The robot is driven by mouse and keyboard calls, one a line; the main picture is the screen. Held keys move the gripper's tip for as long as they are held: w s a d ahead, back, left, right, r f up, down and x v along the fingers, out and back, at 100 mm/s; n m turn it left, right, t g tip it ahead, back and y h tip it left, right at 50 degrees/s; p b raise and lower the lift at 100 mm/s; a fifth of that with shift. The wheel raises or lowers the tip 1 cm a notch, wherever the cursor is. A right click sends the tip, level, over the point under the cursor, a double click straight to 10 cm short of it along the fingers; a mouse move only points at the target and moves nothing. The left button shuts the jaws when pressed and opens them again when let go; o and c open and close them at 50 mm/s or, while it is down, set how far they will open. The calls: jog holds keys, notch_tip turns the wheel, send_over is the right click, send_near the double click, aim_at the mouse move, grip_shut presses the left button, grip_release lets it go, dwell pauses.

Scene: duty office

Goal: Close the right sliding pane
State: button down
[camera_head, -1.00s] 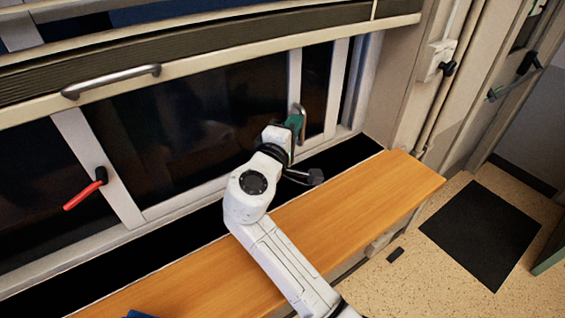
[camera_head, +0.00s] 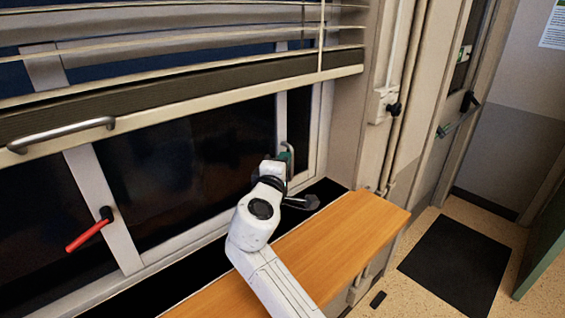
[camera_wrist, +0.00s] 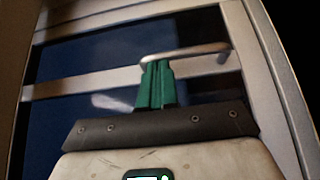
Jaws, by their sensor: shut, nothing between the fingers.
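The right sliding pane (camera_head: 298,120) is dark glass between light uprights at the right of the window. Its right edge shows no clear dark gap to the side frame in the head view. A metal bar handle (camera_wrist: 195,52) is on it; in the head view the handle (camera_head: 290,150) is partly hidden by my gripper. My gripper (camera_wrist: 156,66) has green fingers, shut and empty, with tips at one end of the handle. I cannot tell whether they touch it.
An orange wooden ledge (camera_head: 330,240) runs below the window. A red lever (camera_head: 88,235) sits on an upright at left. A raised shutter with a grab bar (camera_head: 62,133) and blinds hang above. A dark mat (camera_head: 458,262) lies on the open floor at right.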

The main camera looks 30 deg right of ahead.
jog(key=shift+d, duration=0.15)
jog(key=b+v, duration=0.2)
jog(key=v, duration=0.9)
